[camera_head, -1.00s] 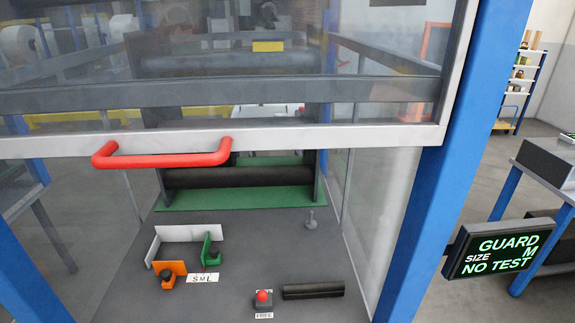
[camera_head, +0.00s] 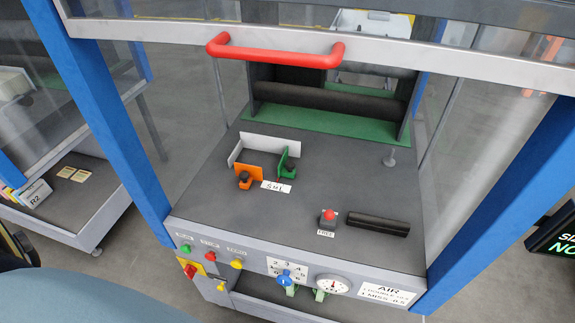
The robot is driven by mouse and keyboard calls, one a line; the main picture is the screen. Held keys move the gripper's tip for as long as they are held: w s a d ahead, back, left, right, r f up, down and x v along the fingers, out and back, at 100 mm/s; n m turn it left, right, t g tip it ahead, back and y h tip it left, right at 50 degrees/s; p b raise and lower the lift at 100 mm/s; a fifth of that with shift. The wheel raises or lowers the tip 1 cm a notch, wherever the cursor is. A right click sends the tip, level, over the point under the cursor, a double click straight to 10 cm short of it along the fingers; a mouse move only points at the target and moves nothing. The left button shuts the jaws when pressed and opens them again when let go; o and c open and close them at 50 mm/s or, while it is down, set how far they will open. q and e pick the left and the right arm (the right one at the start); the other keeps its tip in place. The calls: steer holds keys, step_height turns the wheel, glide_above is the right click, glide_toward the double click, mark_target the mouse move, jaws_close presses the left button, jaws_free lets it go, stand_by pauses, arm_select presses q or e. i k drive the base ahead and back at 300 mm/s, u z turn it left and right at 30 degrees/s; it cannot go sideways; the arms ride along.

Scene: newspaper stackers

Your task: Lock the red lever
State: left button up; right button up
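On the machine's front panel, a small red-tipped lever (camera_head: 210,256) sits between a green-tipped lever (camera_head: 185,248) and a yellow-tipped lever (camera_head: 237,264). Small label plates are above them. Lower left of the red-tipped lever is another red part (camera_head: 190,271) on a yellow plate; it is too small to tell its exact position or whether it is locked. Neither of my grippers shows. A rounded grey-blue shape at the bottom left hides part of the lower machine.
The guard's red handle (camera_head: 275,50) spans above the grey deck (camera_head: 330,170). On the deck are an orange bracket (camera_head: 247,172), a green bracket (camera_head: 290,160) and a red button (camera_head: 329,216). A dial (camera_head: 285,275) and gauge (camera_head: 333,284) are on the panel. Blue posts stand either side.

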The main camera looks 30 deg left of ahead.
mark_target(329, 214)
steer(key=u, duration=1.6)
steer(key=k, duration=0.9)
steer(key=z, duration=1.1)
steer(key=i, duration=0.5)
